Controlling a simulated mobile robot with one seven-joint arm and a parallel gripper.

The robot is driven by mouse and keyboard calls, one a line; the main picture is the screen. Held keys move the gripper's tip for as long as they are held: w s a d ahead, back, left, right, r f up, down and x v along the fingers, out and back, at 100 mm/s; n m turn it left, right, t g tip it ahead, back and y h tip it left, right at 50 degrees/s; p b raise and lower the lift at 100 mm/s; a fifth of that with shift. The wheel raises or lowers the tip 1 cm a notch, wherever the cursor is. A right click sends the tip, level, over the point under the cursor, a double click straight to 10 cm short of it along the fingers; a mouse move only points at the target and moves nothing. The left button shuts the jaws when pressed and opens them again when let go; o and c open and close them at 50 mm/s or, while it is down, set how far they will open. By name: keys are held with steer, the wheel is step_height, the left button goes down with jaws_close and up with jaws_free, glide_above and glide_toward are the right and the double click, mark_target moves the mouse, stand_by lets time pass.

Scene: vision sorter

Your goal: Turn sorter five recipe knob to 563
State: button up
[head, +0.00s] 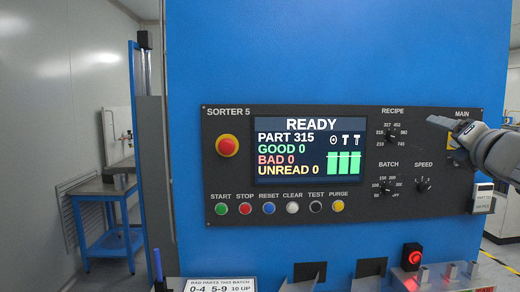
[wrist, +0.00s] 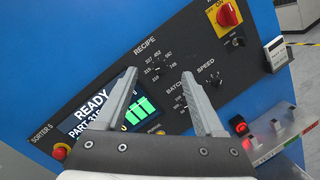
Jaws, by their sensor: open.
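The sorter five panel (head: 290,112) is a black plate on a blue cabinet. Its recipe knob (head: 391,135) is a small black knob ringed by number labels, upper right of the screen. The screen (head: 309,150) reads READY and PART 315. The recipe knob also shows in the wrist view (wrist: 161,70), between and beyond my fingertips; its pointer is too small to read. My gripper (head: 438,122) is open and empty, right of the recipe knob in the head view, apart from it. In the wrist view the fingers (wrist: 160,76) are spread wide.
The batch knob (head: 387,187) and speed knob (head: 423,185) sit below the recipe knob. A red stop button (head: 227,145) is at the panel's left, above several coloured push buttons. My arm covers part of the main switch (head: 452,142) at right. A blue bench stands far left.

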steer(key=f+n+y, duration=0.1)
steer(key=n, duration=0.3)
steer(key=n+y, duration=0.3)
steer(key=n, duration=0.4)
glide_toward(396, 137)
steer(key=w, duration=0.8)
steer(key=shift+w+d+r, duration=0.15)
steer(key=shift+w, duration=0.1)
jaws_close()
